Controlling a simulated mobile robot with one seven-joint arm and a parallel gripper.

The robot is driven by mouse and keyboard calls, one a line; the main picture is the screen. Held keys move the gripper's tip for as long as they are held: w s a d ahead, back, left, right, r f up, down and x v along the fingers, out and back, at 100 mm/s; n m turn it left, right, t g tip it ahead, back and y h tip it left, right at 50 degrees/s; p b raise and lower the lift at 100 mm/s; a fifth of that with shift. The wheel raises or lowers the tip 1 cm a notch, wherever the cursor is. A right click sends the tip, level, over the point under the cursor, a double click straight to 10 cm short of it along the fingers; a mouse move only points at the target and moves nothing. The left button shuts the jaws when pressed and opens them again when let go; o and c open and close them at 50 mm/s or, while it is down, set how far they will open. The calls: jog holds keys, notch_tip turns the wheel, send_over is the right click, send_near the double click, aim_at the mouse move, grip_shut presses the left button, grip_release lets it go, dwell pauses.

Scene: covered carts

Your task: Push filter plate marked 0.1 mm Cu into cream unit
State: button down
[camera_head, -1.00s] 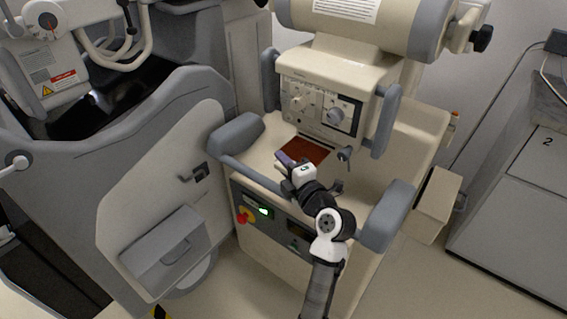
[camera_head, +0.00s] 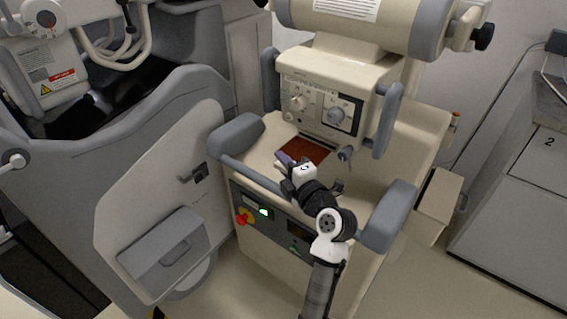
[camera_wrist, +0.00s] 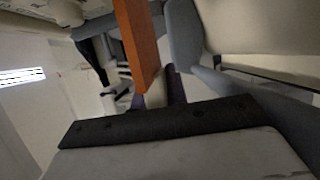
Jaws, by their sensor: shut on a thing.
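The filter plate (camera_head: 306,149) is a flat copper-brown sheet at the front of the cream unit (camera_head: 330,88), just below its control panel. In the wrist view the plate (camera_wrist: 142,45) is an orange strip seen nearly edge-on, running up and away from the fingers. My gripper (camera_wrist: 158,90) is shut on the near end of the plate. In the head view my gripper (camera_head: 284,160) is at the plate's near left side, above the cream shelf. The plate's far edge lies close under the panel; I cannot tell whether it is inside the unit. No marking on it is readable.
Grey handles (camera_head: 388,215) flank the cream cart, and a grey bar runs along its front. A small dark knob (camera_head: 345,154) stands right of the plate. A grey machine (camera_head: 160,190) is close on the left. Grey cabinets (camera_head: 520,190) stand at the right.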

aim_at(296, 151)
jog(key=shift+w+d+b, duration=0.75)
jog(key=shift+w+d, duration=0.1)
jog(key=shift+w, duration=0.3)
jog(key=shift+w+d+b, duration=0.7)
jog(key=shift+w+d, duration=0.1)
jog(key=shift+w, duration=0.3)
dwell(0.6)
jog(key=shift+s+a, duration=0.1)
jog(key=shift+s, duration=0.05)
jog(key=shift+s+a+b, duration=0.4)
jog(key=shift+s+a, duration=0.3)
jog(key=shift+s, duration=0.25)
jog(key=shift+s+a+b, duration=0.4)
jog(key=shift+s+a, duration=0.3)
jog(key=shift+s, duration=0.2)
jog(key=shift+b, duration=1.05)
dwell(1.0)
jog(key=shift+d, duration=0.1)
jog(key=shift+w+d, duration=0.2)
jog(key=shift+w, duration=0.15)
jog(key=shift+w+d+b, duration=0.35)
jog(key=shift+w, duration=0.15)
